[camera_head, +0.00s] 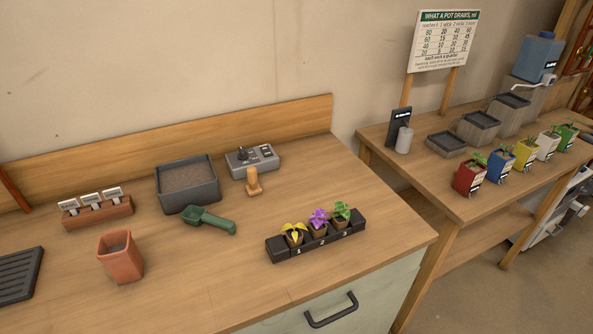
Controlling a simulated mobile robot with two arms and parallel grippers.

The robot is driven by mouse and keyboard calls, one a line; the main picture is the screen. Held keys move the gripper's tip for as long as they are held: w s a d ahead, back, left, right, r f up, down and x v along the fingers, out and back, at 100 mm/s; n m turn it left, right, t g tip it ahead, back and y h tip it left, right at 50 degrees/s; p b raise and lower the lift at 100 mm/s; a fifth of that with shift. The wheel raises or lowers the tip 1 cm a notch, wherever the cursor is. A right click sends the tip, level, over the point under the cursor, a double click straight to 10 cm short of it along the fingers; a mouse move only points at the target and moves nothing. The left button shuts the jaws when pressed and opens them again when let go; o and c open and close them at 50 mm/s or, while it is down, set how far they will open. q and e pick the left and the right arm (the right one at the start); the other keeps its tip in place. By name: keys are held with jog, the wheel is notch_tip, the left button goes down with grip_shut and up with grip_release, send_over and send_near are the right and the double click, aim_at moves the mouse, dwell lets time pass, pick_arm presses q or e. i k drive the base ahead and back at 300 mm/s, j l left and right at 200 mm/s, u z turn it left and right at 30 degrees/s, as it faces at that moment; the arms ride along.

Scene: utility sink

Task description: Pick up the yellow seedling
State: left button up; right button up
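The yellow seedling (294,234) stands upright in a small brown pot at the left end of a black tray (278,250) on the wooden bench. A purple seedling (318,219) stands right beside it in the middle of the tray. A green seedling (342,211) stands to the right of that one. Neither of my grippers is in view.
On the bench are an empty-looking terracotta pot (120,262), a green scoop (209,221), a dark soil bin (188,199), a label block (98,215), a wooden dibber (253,183) and a grey control box (262,161). Bare wood lies in front of the scoop. A second table (415,160) holds several coloured pots.

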aim_at(294, 235)
jog(key=j+z, duration=0.2)
jog(key=z, duration=0.2)
jog(key=k+j+z, duration=0.1)
jog(key=z, duration=0.25)
jog(key=k+j+z, duration=0.1)
jog(key=z, duration=0.3)
